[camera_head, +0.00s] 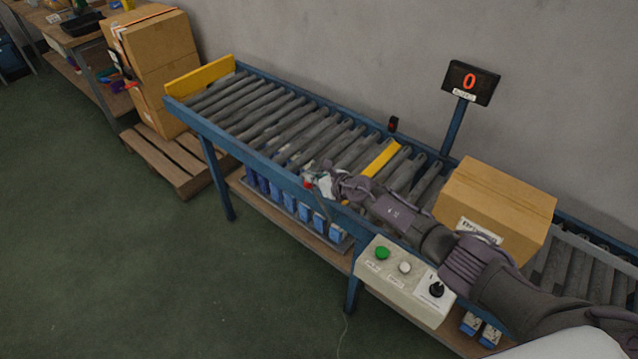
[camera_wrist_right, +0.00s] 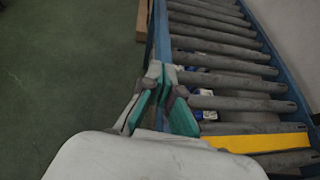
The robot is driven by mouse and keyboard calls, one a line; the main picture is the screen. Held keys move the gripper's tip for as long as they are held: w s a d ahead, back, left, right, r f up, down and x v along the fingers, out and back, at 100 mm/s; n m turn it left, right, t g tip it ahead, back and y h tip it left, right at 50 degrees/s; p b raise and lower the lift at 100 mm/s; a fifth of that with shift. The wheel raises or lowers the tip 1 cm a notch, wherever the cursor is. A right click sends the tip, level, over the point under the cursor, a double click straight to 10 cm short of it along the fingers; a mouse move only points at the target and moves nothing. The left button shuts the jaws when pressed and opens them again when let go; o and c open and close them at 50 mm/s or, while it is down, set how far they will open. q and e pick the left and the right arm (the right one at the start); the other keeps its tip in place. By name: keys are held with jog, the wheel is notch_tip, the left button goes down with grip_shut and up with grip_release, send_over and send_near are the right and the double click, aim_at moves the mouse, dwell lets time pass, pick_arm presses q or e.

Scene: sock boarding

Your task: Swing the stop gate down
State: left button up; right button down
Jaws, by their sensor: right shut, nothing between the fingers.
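A yellow bar (camera_head: 382,158), which looks like the stop gate, lies across the roller conveyor (camera_head: 290,110) just left of the cardboard box. It also shows at the lower right of the right wrist view (camera_wrist_right: 262,143). My right gripper (camera_head: 318,184) is at the conveyor's near side rail, left of the bar's near end. In the right wrist view, its teal-padded fingers (camera_wrist_right: 163,78) are shut with nothing between them, beside the blue rail. A small red spot shows by the fingertips in the head view. My forearm hides the bar's near end. My left gripper is not in view.
A cardboard box (camera_head: 495,208) stands on the rollers at right. A control box (camera_head: 405,282) with a green button hangs on the near side. A display (camera_head: 470,82) reads 0. A yellow end plate (camera_head: 200,77) closes the far left end. Open floor lies in front.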

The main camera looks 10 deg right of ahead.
jog(key=shift+w+a+f, duration=0.2)
jog(key=shift+w, duration=0.1)
dwell(0.4)
